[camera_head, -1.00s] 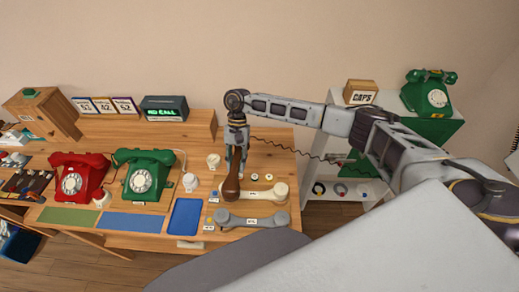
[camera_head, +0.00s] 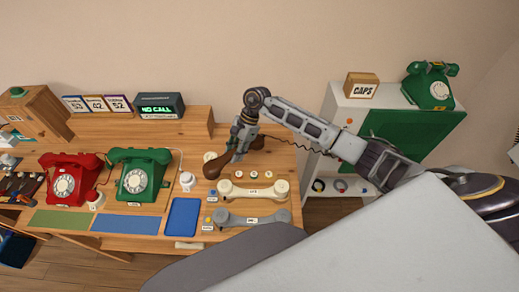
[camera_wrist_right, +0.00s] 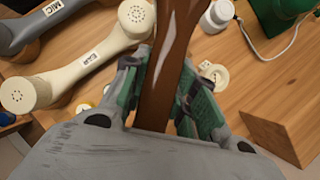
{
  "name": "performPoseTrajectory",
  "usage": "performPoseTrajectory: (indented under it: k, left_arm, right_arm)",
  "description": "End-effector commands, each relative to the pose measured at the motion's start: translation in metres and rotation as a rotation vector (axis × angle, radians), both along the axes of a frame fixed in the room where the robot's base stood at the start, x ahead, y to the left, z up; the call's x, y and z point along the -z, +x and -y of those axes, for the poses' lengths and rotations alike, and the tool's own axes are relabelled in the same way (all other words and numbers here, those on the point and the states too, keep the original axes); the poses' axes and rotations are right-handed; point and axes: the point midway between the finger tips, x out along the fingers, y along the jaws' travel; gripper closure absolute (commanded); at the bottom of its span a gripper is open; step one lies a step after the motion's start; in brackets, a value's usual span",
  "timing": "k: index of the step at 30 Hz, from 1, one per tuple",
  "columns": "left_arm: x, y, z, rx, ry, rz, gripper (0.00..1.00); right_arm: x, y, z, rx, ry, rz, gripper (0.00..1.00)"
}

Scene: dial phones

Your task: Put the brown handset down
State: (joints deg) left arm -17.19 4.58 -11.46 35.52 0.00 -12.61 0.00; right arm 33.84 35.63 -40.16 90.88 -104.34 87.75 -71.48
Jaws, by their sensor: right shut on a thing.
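My right gripper (camera_head: 237,156) is shut on the brown handset (camera_head: 213,170) around its grip, over the right part of the wooden desk. In the right wrist view the handset's brown grip (camera_wrist_right: 168,60) runs between the green-padded fingers. One end points to the front left, the other to the back right, partly hidden behind the gripper. I cannot tell whether the handset touches the desk. A cream handset (camera_head: 253,191), labelled EAR (camera_wrist_right: 90,58), lies just in front of it. A grey handset (camera_head: 250,219), labelled MIC (camera_wrist_right: 52,8), lies in front of that. My left gripper is not in view.
A blue tray (camera_head: 183,218) lies near the front edge. A dark coiled cord (camera_head: 290,143) runs off to the right. A white cabinet (camera_head: 345,105) stands at right.

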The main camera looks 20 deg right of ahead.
Motion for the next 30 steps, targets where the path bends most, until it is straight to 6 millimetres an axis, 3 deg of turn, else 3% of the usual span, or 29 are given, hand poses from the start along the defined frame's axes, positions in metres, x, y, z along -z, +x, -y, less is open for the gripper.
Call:
performPoseTrajectory:
  k: [21, 30]
  left_arm:
    - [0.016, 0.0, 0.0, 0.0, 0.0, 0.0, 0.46]
    - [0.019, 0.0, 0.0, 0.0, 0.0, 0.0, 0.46]
  right_arm:
    - [0.022, 0.019, 0.079, 0.558, 0.002, 0.0, 1.0]
    - [0.026, 0.022, 0.106, 0.702, 0.001, 0.001, 1.0]
